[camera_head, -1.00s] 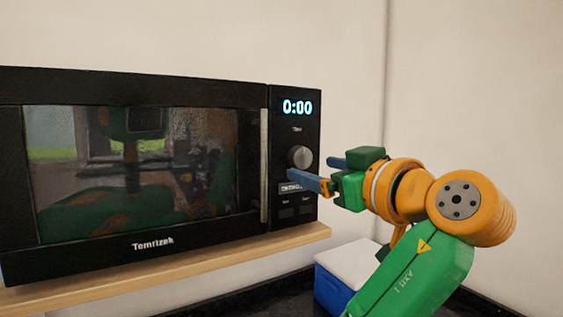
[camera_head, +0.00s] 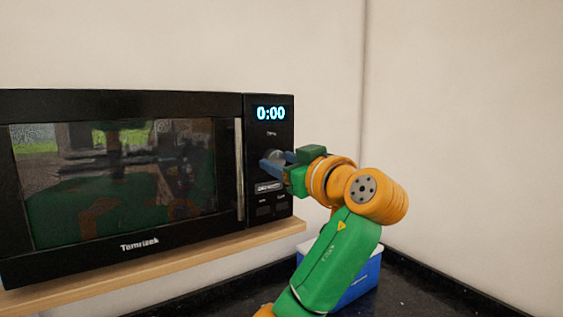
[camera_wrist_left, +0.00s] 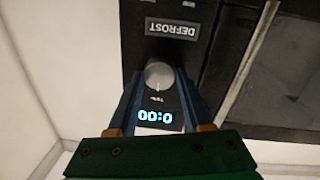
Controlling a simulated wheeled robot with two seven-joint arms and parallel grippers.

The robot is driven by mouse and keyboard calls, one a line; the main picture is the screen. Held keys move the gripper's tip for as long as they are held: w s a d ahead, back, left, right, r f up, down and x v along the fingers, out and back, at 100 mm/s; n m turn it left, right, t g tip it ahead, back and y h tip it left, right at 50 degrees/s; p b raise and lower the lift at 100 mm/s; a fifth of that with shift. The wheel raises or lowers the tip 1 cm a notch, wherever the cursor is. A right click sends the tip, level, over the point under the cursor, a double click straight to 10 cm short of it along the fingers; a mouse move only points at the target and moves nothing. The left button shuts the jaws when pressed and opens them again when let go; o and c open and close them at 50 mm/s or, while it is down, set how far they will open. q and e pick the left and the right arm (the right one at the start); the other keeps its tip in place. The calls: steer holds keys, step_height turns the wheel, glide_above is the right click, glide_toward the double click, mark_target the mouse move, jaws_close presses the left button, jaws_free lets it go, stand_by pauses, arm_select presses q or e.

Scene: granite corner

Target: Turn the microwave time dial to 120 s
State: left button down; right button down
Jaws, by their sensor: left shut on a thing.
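The black microwave (camera_head: 120,101) stands on a wooden shelf, its door closed. Its display (camera_head: 270,113) reads 0:00, and it also shows upside down in the left wrist view (camera_wrist_left: 155,117). The round grey time dial (camera_head: 273,154) is below the display, partly hidden by my fingers in the head view. In the left wrist view the dial (camera_wrist_left: 159,74) sits between the two blue fingers. My left gripper (camera_head: 268,161) is shut on the dial, one finger on each side. My right gripper is not in view.
The DEFROST button (camera_wrist_left: 171,28) and smaller buttons (camera_head: 272,209) lie below the dial. The wooden shelf (camera_head: 150,268) sticks out under the microwave. A blue box with a white lid (camera_head: 362,283) stands on the dark counter (camera_head: 420,290) behind my arm. Plain walls meet at the right.

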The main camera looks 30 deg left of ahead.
arm_select(q)
steer(key=shift+m, duration=1.4)
steer(key=m, duration=0.2)
steer(key=shift+r+m, duration=0.1)
steer(key=shift+m, duration=0.3)
steer(key=m, duration=0.6)
steer(key=m+g, duration=0.1)
steer(key=m, duration=0.5)
steer(key=shift+w, duration=0.15)
steer(key=m, duration=0.5)
steer(key=shift+d+g, duration=0.1)
steer(key=shift+g, duration=0.2)
